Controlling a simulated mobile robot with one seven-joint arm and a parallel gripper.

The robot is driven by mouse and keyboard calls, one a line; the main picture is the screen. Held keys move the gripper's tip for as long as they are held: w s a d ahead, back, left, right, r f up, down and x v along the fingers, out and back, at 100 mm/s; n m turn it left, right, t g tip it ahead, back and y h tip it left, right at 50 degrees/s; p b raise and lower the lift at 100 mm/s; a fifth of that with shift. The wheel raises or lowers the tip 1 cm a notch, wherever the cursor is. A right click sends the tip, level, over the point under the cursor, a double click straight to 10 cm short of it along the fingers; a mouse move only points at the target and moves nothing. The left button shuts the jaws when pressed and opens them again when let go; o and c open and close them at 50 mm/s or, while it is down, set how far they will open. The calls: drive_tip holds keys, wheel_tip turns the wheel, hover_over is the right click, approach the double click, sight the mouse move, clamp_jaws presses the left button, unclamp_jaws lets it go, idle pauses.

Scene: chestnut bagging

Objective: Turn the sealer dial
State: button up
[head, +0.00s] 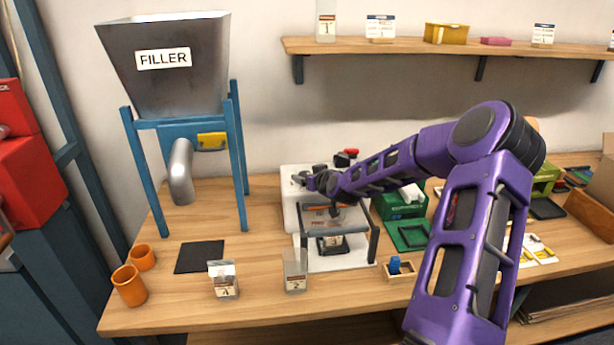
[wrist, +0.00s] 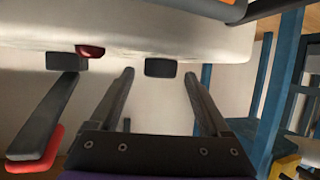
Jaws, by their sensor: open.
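The sealer (head: 290,210) is a white machine on the bench in the middle of the head view, with a dark-framed clear guard at its front. Its white housing (wrist: 230,45) fills the top of the wrist view. A short dark knob (wrist: 160,67) on that housing looks like the dial. My gripper (wrist: 160,76) is open, its two fingers either side of the knob in the picture; I cannot tell whether they touch it. In the head view my gripper (head: 303,180) is over the sealer's top, and the arm hides any dial there.
A red-ended lever (wrist: 40,143) and a red button (wrist: 90,50) are left of the fingers. The blue-legged filler (head: 165,70) stands left of the sealer. Bag holders (head: 223,280) and orange cups (head: 130,286) line the front left. A shelf (head: 400,45) is above.

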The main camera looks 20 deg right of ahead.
drive_tip(key=shift+w+f, duration=0.2)
drive_tip(key=shift+w, duration=0.25)
clamp_jaws()
